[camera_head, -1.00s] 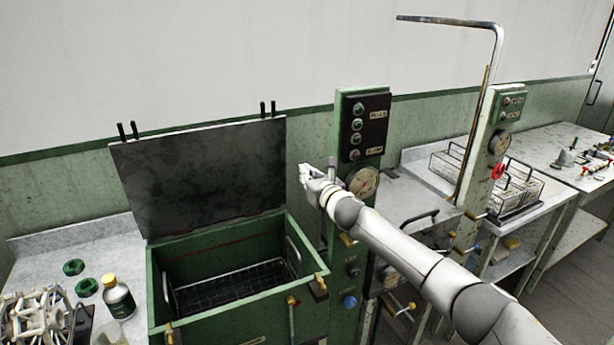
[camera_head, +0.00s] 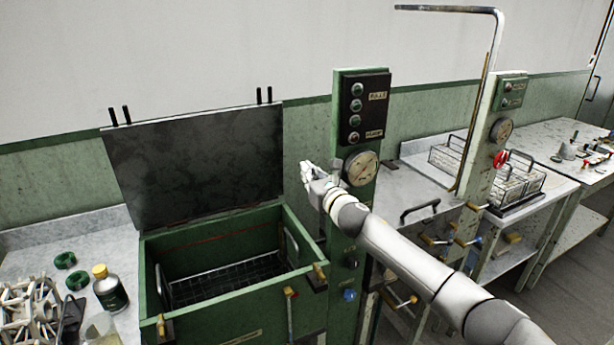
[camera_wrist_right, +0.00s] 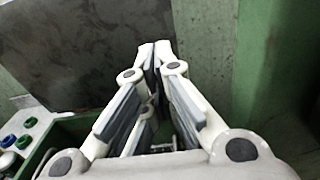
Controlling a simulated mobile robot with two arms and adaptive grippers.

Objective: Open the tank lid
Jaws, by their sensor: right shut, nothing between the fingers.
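The tank (camera_head: 225,318) is a green box at the lower left of the head view, with a wire basket (camera_head: 225,280) inside. Its dark lid (camera_head: 195,165) stands raised, nearly upright, at the tank's back edge. The lid also fills the upper left of the right wrist view (camera_wrist_right: 85,50). My right gripper (camera_head: 306,168) is shut and empty, right of the lid and above the tank's right side. Its fingertips meet in the right wrist view (camera_wrist_right: 154,48), apart from the lid as far as I can see. My left gripper is not in view.
A green control post (camera_head: 345,225) with buttons and a gauge stands close beside my right gripper. A bottle (camera_head: 110,290) and green rings stand on the bench at left. A bent pipe (camera_head: 455,10) and a wire rack (camera_head: 515,185) are at right.

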